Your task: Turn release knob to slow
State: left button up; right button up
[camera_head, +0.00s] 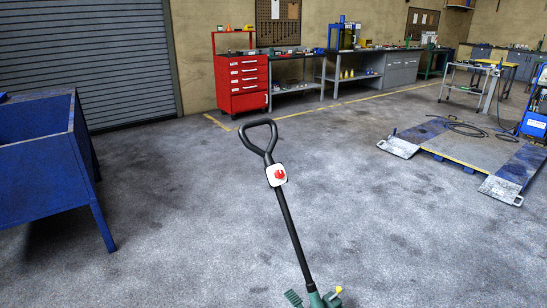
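The trolley jack's long black handle (292,230) stands tilted at the centre, with a dark loop grip (259,136) at its top. Just below the loop is a white plate (270,178) with a red knob (279,174), which I take for the release knob. Any markings around the knob are too small to read. The jack's green body (316,299) shows only partly at the bottom edge, with a small yellow part (338,290). Neither of my grippers is in view.
A blue metal bin (35,150) on legs stands at the left. A red tool chest (241,84) and workbenches line the back wall. A low lift platform (470,150) lies at the right. The grey floor around the handle is clear.

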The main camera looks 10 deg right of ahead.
aim_at(279, 173)
jog(key=i, duration=2.45)
jog(key=z, duration=1.05)
